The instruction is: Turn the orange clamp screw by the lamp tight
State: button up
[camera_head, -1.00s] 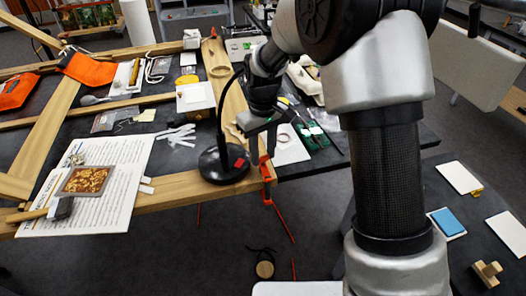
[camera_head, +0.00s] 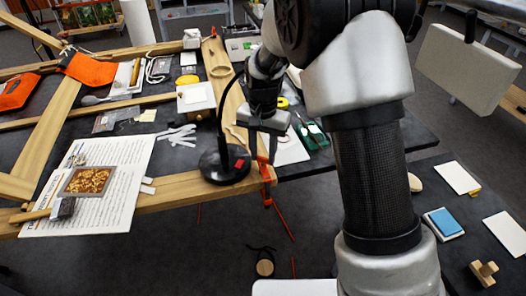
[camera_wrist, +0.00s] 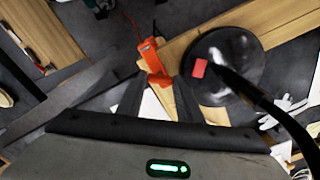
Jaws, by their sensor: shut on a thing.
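The orange clamp (camera_head: 267,190) sits on the corner of the wooden frame, beside the black lamp base (camera_head: 225,165). My gripper (camera_head: 271,150) points down over the top of the clamp, just right of the lamp's stem. In the wrist view, the dark fingers (camera_wrist: 158,84) stand on both sides of the orange clamp's upper part (camera_wrist: 153,62), shut on its screw. The exact contact at the fingertips is small and partly hidden. The lamp base (camera_wrist: 222,65) with its red square lies close to the right finger.
The lamp's thin black stem (camera_wrist: 265,98) rises close to my gripper. A green tray (camera_head: 313,136) lies to the right on the dark table. A printed sheet (camera_head: 115,205) with a gilt piece lies at the left.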

aim_at(263, 157)
jog(key=m+p, duration=0.1)
jog(key=m, duration=0.3)
jog(key=shift+r+m, duration=0.1)
jog(key=shift+m, duration=0.2)
jog(key=m+p, duration=0.1)
jog(key=m, duration=0.3)
jog(key=shift+m+p, duration=0.3)
jog(key=shift+m, duration=0.1)
jog(key=o, duration=1.1)
notch_tip(263, 157, up, 17)
jog(key=shift+r+p, duration=0.15)
jog(key=shift+p, duration=0.2)
